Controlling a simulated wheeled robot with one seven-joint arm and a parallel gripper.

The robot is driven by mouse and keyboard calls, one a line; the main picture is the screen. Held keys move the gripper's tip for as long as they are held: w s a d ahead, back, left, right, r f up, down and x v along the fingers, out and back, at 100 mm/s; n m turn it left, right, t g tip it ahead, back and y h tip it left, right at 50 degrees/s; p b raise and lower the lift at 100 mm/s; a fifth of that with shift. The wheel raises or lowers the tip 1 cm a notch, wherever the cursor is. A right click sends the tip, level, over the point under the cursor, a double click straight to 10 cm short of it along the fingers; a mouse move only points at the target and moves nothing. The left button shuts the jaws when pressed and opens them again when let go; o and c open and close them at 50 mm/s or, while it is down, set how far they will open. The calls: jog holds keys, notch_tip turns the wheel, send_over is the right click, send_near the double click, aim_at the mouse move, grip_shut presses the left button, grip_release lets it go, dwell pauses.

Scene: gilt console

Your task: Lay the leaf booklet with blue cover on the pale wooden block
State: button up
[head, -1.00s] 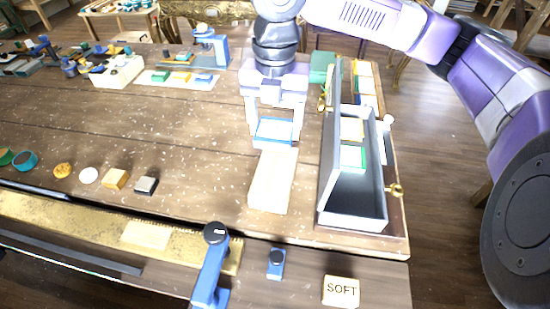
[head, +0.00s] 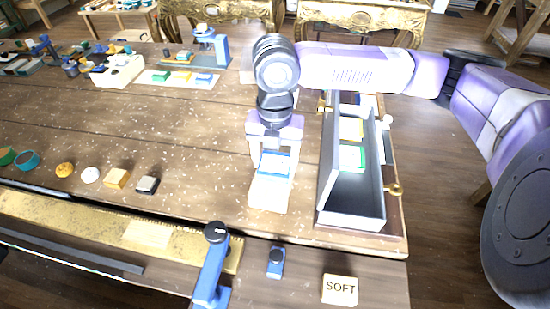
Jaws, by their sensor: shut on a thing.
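The leaf booklet with blue cover (head: 274,160) is between the fingers of my gripper (head: 272,172), which is shut on it. The booklet shows a blue top and pale edges. It is over the far part of the pale wooden block (head: 269,196), whose near end shows below it. I cannot tell whether the booklet touches the block or hangs just above it. My gripper hides the far end of the block.
A grey open box (head: 352,207) with green and yellow booklets (head: 351,157) stands close at the right, its tall wall near my gripper. A brass knob (head: 395,189) sticks out at its right. A SOFT block (head: 340,290) and blue clamp (head: 211,265) are nearer.

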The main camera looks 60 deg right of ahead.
aim_at(275, 164)
jog(key=shift+f, duration=0.2)
jog(key=o, duration=1.4)
jog(key=shift+r, duration=0.1)
jog(key=shift+c, duration=0.2)
notch_tip(275, 164, up, 12)
jog(key=shift+r+b, duration=0.15)
jog(key=shift+b, duration=0.2)
